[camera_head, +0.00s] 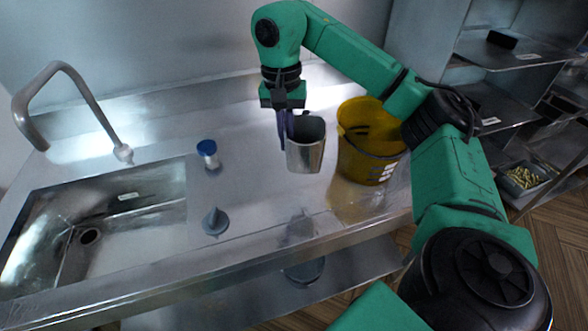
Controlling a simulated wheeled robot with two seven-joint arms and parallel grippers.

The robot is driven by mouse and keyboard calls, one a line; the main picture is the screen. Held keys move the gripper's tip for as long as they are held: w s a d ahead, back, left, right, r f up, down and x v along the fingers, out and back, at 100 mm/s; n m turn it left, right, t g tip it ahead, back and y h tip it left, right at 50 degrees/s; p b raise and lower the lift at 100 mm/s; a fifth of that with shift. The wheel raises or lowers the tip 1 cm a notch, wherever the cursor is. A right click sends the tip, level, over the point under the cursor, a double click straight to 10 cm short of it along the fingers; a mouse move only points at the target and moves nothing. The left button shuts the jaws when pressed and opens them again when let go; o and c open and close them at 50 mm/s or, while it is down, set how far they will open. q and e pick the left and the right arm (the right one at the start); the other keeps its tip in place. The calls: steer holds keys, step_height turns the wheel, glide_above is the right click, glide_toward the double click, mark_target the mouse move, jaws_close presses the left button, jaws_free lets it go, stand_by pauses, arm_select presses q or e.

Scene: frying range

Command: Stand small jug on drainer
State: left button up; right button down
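The small jug (305,155) is a grey metal vessel, upright, its open top facing up. My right gripper (285,122) comes down from above with its dark fingers at the jug's left rim and appears shut on it. The jug seems to hang a little above the steel worktop, with a reflection below it. The drainer (250,160) appears to be the flat steel surface right of the sink basin; no separate rack shows. My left gripper is out of view.
A yellow bucket (372,165) stands just right of the jug. A blue-capped container (207,152) and a grey cone-shaped piece (215,221) stand to its left. The sink basin (130,205) and curved tap (75,90) are at left. Metal shelving (500,55) is at right.

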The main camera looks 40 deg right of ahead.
steer(key=f, duration=0.6)
steer(key=w+f, duration=0.1)
steer(key=f, duration=0.1)
steer(key=shift+a+f, duration=0.35)
steer(key=shift+f, duration=0.05)
steer(key=f, duration=0.3)
steer(key=shift+s+d, duration=0.1)
steer(key=shift+s, duration=0.2)
steer(key=shift+f, duration=0.4)
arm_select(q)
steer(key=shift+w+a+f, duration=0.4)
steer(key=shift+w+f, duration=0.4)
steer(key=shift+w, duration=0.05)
arm_select(e)
steer(key=shift+w, duration=0.2)
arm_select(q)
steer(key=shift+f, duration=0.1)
arm_select(e)
steer(key=shift+f, duration=0.15)
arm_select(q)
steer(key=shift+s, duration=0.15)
arm_select(e)
steer(key=c, duration=1.1)
jaws_free()
steer(key=shift+s, duration=0.1)
steer(key=shift+o, duration=0.2)
